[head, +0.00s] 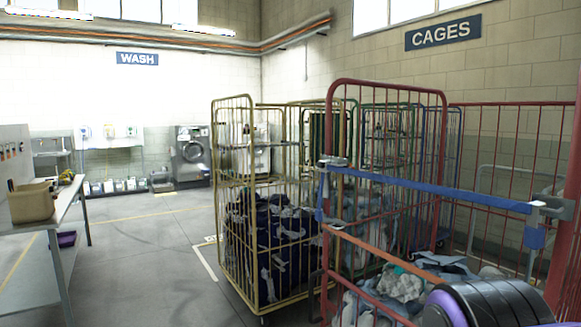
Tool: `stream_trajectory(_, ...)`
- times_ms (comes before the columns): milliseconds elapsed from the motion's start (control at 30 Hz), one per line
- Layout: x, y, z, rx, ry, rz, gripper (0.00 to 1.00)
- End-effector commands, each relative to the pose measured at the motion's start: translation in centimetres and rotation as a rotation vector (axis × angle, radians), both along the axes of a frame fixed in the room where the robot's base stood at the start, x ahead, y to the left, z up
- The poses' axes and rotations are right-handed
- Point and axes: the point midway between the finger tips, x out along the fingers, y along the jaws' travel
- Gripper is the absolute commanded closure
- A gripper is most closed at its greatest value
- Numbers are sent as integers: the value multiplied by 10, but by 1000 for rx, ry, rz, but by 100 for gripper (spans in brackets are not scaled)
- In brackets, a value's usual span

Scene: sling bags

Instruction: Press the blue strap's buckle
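The blue strap (430,187) runs across the open front of a red cage, sloping slightly down to the right. A grey fitting (553,207) sits at its right end by the red post, and a short blue tail hangs below it. Another grey fitting (334,161) sits at its left end on the other post, with blue webbing hanging there too. Which fitting is the buckle, and whether it is fastened, I cannot tell. My gripper is not in view.
The red cage (388,82) holds crumpled pale-blue and grey laundry (400,285). A yellow cage (232,97) with dark bags stands to its left. A table with a tan bin (32,202) stands far left. The floor between is clear. A dark, purple-ringed cylinder fills the bottom right.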

Motion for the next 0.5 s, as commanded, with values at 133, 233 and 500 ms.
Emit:
stream_trajectory(133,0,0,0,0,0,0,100)
stream_trajectory(233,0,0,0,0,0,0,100)
stream_trajectory(500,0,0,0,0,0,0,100)
